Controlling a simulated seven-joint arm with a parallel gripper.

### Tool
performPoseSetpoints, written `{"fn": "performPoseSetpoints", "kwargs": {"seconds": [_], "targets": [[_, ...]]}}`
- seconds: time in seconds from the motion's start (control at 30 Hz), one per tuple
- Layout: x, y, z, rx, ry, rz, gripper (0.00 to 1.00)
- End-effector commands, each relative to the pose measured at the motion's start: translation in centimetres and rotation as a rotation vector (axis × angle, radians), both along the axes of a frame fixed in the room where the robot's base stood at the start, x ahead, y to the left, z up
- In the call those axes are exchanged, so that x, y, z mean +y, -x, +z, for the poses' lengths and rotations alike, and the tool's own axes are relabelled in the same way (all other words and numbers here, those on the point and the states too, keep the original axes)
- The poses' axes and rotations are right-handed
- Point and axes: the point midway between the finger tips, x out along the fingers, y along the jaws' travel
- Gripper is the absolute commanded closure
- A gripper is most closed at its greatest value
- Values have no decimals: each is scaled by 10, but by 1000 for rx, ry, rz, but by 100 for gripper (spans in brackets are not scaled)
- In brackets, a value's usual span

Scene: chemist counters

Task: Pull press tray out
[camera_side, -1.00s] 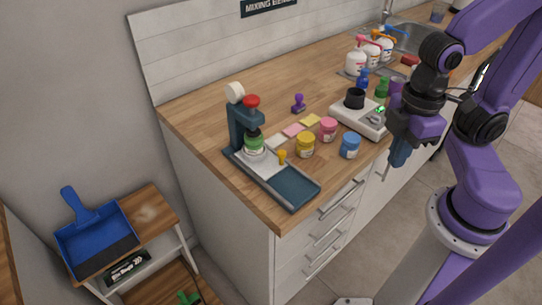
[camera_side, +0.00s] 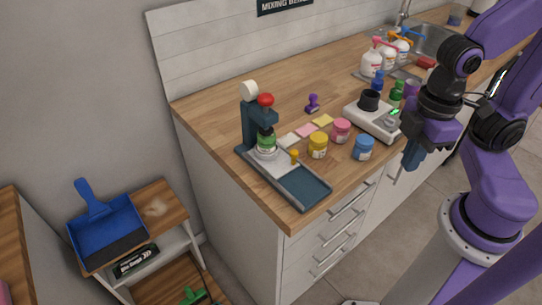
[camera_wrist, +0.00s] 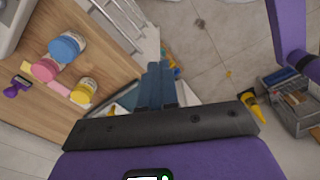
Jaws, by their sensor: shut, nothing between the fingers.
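The press (camera_side: 250,120) is a dark teal stand with a red knob on top, at the left end of the wooden counter. A green-topped piece sits under its head. The press tray (camera_side: 302,187) is a long, low dark tray at its base, reaching toward the counter's front edge. A small yellow knob (camera_side: 294,157) stands at the tray's far long side. My gripper (camera_side: 398,181) is shut and empty, pointing down in front of the counter, well to the right of the tray.
Yellow (camera_side: 318,146), pink (camera_side: 341,131) and blue (camera_side: 363,148) jars stand between the tray and my gripper. A scale (camera_side: 374,121) stands behind them. Drawer handles (camera_side: 350,202) jut from the counter front. A blue dustpan (camera_side: 105,232) lies on a low shelf at left.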

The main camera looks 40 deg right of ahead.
Motion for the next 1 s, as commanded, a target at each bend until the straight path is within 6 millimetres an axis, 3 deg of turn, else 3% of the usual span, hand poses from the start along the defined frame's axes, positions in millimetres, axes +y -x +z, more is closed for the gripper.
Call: {"fn": "performPoseSetpoints", "kwargs": {"seconds": [0.17,0.3,0.33,0.47,1.0], "targets": [[0,0,0,0,0,0,100],[2,-4,2,1,0,-24,54],[4,-7,3,1,0,-39,52],[16,-27,11,4,1,-165,52],[70,-156,57,21,8,-976,52]]}}
